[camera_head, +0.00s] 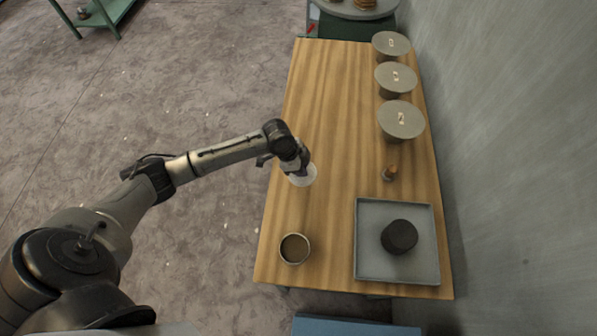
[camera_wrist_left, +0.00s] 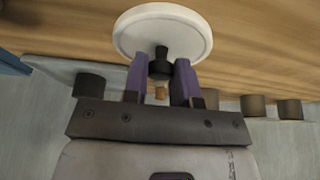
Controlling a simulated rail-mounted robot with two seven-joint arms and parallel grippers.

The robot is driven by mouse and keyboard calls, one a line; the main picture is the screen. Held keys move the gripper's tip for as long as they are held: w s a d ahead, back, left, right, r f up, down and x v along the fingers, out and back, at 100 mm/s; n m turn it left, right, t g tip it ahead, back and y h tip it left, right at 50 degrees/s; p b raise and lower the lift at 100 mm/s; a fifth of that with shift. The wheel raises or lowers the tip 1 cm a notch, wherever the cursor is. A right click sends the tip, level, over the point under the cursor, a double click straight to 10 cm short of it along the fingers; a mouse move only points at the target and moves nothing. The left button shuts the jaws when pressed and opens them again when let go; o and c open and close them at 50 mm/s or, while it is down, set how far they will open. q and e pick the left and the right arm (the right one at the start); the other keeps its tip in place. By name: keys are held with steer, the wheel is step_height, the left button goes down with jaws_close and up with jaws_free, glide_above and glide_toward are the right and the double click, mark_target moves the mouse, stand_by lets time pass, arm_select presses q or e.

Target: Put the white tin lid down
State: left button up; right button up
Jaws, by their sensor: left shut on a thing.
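The white tin lid (camera_head: 304,177) is a round pale disc over the left edge of the wooden table. My left gripper (camera_head: 299,166) is at the lid from above. In the left wrist view the white lid (camera_wrist_left: 185,32) has a black knob (camera_wrist_left: 160,66). The purple fingers of my left gripper (camera_wrist_left: 161,73) are shut on this knob. I cannot tell whether the lid touches the table top. An open round tin (camera_head: 295,249) with brown contents stands at the table's near left. My right gripper is not in view.
A grey tray (camera_head: 366,265) holding a dark round block (camera_head: 399,237) lies at the near right. A small brown object (camera_head: 390,173) stands beyond it. Three grey lidded tins (camera_head: 401,121) line the right side by the wall. The table's middle (camera_head: 335,120) is clear.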

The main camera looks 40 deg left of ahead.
arm_select(q)
steer(key=shift+a+f, duration=0.35)
steer(key=shift+a, duration=0.2)
steer(key=shift+f+b, duration=0.3)
steer(key=shift+f, duration=1.65)
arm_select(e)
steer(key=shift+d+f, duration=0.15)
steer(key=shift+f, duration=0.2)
arm_select(q)
steer(key=shift+f, duration=0.15)
steer(key=o, duration=0.9)
